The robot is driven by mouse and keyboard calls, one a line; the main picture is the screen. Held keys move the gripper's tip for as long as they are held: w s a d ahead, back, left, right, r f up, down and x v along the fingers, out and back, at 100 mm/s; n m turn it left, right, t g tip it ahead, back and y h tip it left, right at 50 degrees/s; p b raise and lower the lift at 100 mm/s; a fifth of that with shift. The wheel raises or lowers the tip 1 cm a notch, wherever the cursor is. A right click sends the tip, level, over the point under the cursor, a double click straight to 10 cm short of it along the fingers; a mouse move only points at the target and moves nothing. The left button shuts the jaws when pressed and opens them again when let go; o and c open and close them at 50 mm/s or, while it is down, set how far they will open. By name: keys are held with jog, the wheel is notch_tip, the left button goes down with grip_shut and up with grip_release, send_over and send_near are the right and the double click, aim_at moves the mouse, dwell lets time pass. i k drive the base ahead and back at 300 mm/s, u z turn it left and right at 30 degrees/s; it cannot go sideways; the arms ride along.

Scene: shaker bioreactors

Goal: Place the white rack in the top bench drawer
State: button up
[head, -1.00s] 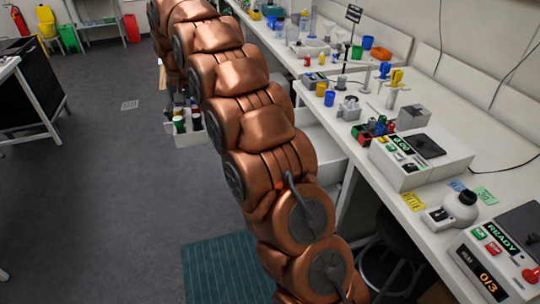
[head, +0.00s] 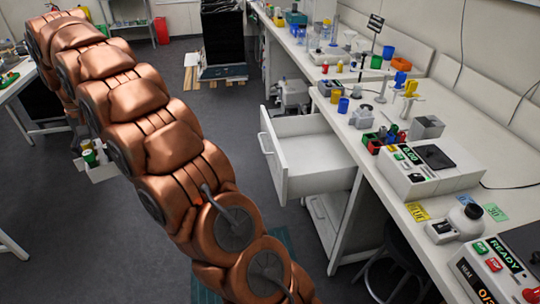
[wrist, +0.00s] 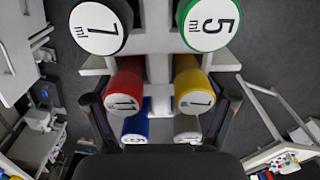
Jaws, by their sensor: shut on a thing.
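The white rack (head: 100,173) hangs at the left in the head view, partly hidden by my arm, with capped vials in it. In the wrist view, the rack (wrist: 156,68) holds several vials with black, green, red, yellow, blue and greyish caps; some caps carry numbers. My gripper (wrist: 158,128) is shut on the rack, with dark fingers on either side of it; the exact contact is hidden. The top bench drawer (head: 318,185) stands pulled out under the right-hand bench. Its visible inside looks empty. The rack is well to the left of the drawer, apart from it.
The long bench (head: 470,150) carries a shaker device (head: 425,172), coloured blocks and small labware. A stool (head: 395,265) stands under it. Open grey floor lies between the rack and the drawer.

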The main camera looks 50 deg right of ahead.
aim_at(316, 164)
jog(key=i, duration=3.4)
jog(key=z, duration=3.95)
jog(key=i, duration=0.1)
jog(key=u, duration=0.1)
